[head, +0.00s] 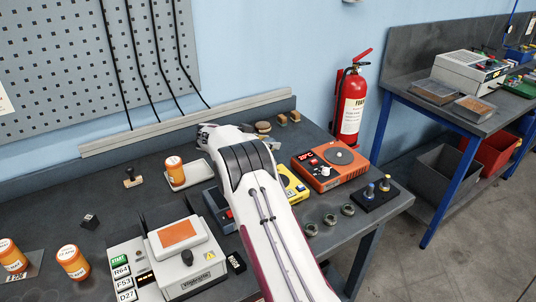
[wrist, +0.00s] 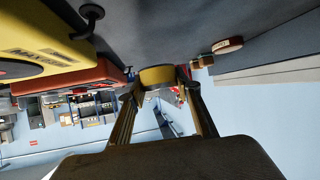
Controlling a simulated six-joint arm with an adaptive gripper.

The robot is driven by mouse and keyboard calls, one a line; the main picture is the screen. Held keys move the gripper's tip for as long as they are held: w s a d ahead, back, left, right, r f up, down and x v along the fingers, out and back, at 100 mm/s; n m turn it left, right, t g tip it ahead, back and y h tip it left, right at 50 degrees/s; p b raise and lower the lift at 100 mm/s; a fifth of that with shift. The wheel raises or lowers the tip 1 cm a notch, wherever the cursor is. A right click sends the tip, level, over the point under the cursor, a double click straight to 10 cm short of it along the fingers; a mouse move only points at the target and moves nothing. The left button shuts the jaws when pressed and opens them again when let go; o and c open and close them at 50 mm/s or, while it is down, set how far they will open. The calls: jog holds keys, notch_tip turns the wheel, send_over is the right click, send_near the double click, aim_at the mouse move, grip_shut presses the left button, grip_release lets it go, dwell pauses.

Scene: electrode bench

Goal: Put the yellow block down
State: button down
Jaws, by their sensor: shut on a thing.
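In the wrist view, the yellow block (wrist: 157,74) sits between the two fingertips of my gripper (wrist: 156,84), which is shut on it. The dark bench top (wrist: 165,30) shows right beyond the block; I cannot tell whether the block touches it or hangs just clear of it. In the head view, my white arm reaches over the bench towards its back edge and hides the fingertips and the held block.
An orange hotplate (head: 329,165) and a yellow device (head: 294,186) stand right of my arm. A round tan piece (head: 263,127) and small brown blocks (head: 288,118) lie by the back rail.

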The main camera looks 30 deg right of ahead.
jog(key=shift+f, duration=0.5)
jog(key=shift+f, duration=1.85)
jog(key=shift+f, duration=0.1)
jog(key=c, duration=1.4)
grip_release()
jog(key=shift+f, duration=0.15)
jog(key=shift+c, duration=0.2)
jog(key=shift+a+r, duration=0.15)
jog(key=shift+r, duration=0.1)
jog(key=v, duration=1.1)
jog(key=shift+s+a+r, duration=0.1)
jog(key=shift+a, duration=0.25)
